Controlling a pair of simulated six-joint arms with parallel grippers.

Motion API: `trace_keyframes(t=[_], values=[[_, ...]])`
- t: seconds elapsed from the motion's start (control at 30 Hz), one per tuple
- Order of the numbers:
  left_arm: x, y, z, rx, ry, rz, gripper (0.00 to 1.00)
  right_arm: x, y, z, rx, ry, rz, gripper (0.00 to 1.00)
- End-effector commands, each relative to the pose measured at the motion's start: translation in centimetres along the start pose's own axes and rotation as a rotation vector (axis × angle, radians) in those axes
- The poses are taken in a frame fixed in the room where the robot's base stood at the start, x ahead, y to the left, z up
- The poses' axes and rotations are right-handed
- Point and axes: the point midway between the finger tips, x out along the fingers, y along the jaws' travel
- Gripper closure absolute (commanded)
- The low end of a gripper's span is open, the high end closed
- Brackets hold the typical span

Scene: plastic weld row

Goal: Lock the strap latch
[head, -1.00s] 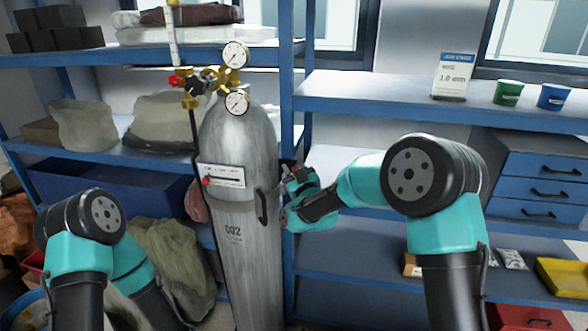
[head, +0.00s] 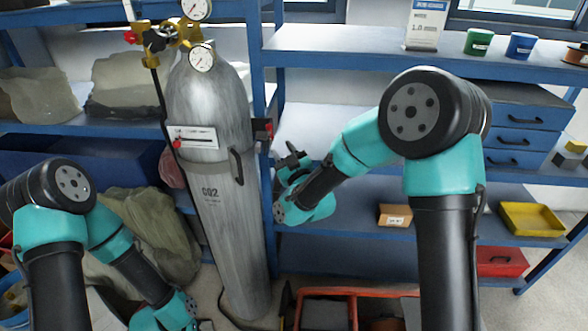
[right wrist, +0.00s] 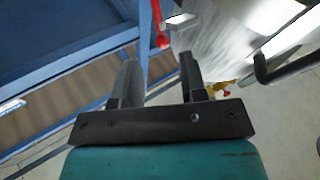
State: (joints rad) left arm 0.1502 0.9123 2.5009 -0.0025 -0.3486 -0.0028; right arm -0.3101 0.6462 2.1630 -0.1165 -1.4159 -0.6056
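The grey CO2 cylinder (head: 210,240) stands upright at the shelf, with a strap (head: 205,160) around its body. The strap latch (head: 262,131), dark with red on it, is at the cylinder's right side by the blue post. In the right wrist view a red lever (right wrist: 161,32) hangs beyond the fingertips. Whether the latch is locked cannot be told. My right gripper (head: 288,161) is below and right of the latch, apart from it. In its wrist view the fingers (right wrist: 158,60) are spread with nothing between them. My left gripper is low at the bottom edge, its fingers not clearly shown.
A black handle (head: 236,166) stands out from the cylinder's front. Gauges (head: 201,57) and a valve are on top. The blue shelf post (head: 264,190) is close beside the latch. An orange-rimmed crate (head: 352,293) sits on the floor to the right.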

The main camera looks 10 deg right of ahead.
Motion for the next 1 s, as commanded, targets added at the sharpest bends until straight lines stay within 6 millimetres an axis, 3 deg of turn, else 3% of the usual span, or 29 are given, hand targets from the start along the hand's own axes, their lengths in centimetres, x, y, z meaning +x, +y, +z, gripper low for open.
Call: trace_keyframes(t=[0.1, 0.33, 0.73, 0.87, 1.0], values=[[0.0, 0.0, 0.0, 0.000, 0.000, 0.000, 1.00, -2.4, 0.0, 0.0, 0.000, -0.002, -0.002, 0.61], [0.0, 0.0, 0.0, 0.000, 0.000, 0.000, 1.00, -5.7, 0.0, 0.0, 0.001, 0.000, -0.001, 0.61], [0.0, 0.0, 0.0, 0.000, 0.000, 0.000, 1.00, -6.6, 0.0, 0.0, 0.001, 0.001, 0.000, 0.61], [0.0, 0.0, 0.0, 0.000, 0.000, 0.000, 1.00, -6.7, 0.0, 0.4, 0.005, -0.013, -0.004, 0.72], [0.0, 0.0, 0.0, 0.000, 0.000, 0.000, 1.00, -7.7, -0.1, 3.4, 0.040, -0.113, -0.030, 0.86]])
